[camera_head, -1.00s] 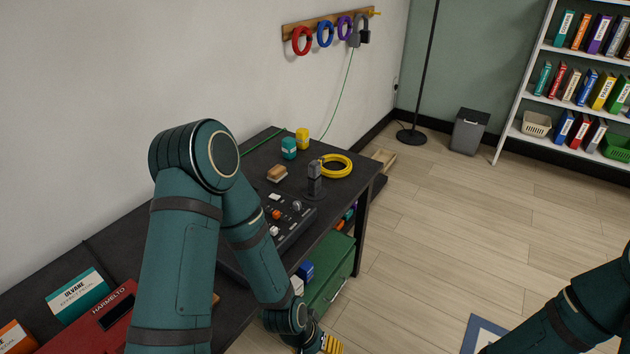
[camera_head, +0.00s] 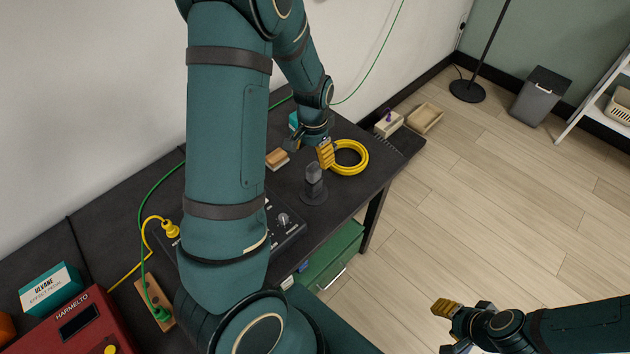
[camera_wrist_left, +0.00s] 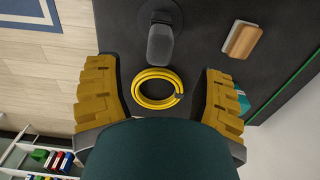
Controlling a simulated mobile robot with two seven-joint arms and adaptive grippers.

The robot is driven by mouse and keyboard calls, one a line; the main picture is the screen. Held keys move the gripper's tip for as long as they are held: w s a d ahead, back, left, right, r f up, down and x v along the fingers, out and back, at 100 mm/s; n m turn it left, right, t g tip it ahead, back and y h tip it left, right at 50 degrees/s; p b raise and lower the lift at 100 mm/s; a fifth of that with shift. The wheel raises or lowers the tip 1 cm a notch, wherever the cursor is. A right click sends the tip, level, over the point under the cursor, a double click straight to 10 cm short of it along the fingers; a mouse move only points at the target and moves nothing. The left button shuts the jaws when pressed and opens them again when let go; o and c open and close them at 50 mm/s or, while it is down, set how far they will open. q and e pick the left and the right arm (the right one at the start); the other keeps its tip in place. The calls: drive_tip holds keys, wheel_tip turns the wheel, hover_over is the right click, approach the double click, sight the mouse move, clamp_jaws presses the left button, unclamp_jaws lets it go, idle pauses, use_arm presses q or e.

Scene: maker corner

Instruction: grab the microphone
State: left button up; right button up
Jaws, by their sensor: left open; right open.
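The microphone (camera_head: 314,184) is a dark grey desk microphone standing upright on a round base near the front edge of the black bench. It also shows at the top of the left wrist view (camera_wrist_left: 160,40), ahead of the fingers. My left gripper (camera_head: 322,150) is above the bench, just behind the microphone and apart from it. In the left wrist view its yellow fingers (camera_wrist_left: 155,95) are spread wide with nothing held between them. My right gripper (camera_head: 447,326) is open and empty over the floor at the lower right.
A yellow cable coil (camera_head: 366,160) lies on the bench behind the microphone, and a wood-and-felt block (camera_head: 277,159) lies to its left. A control panel (camera_head: 288,226) is in front, partly hidden by my left arm. A teal jar (camera_head: 294,122) stands at the back.

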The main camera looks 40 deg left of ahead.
sight(314, 166)
use_arm(q)
wheel_tip(314, 166, down, 4)
drive_tip(key=shift+w+r, duration=0.1)
drive_tip(key=shift+r, duration=0.15)
drive_tip(key=shift+f+b, duration=0.8)
drive_tip(key=shift+f, duration=1.9)
drive_tip(key=shift+r, duration=0.1)
clamp_jaws()
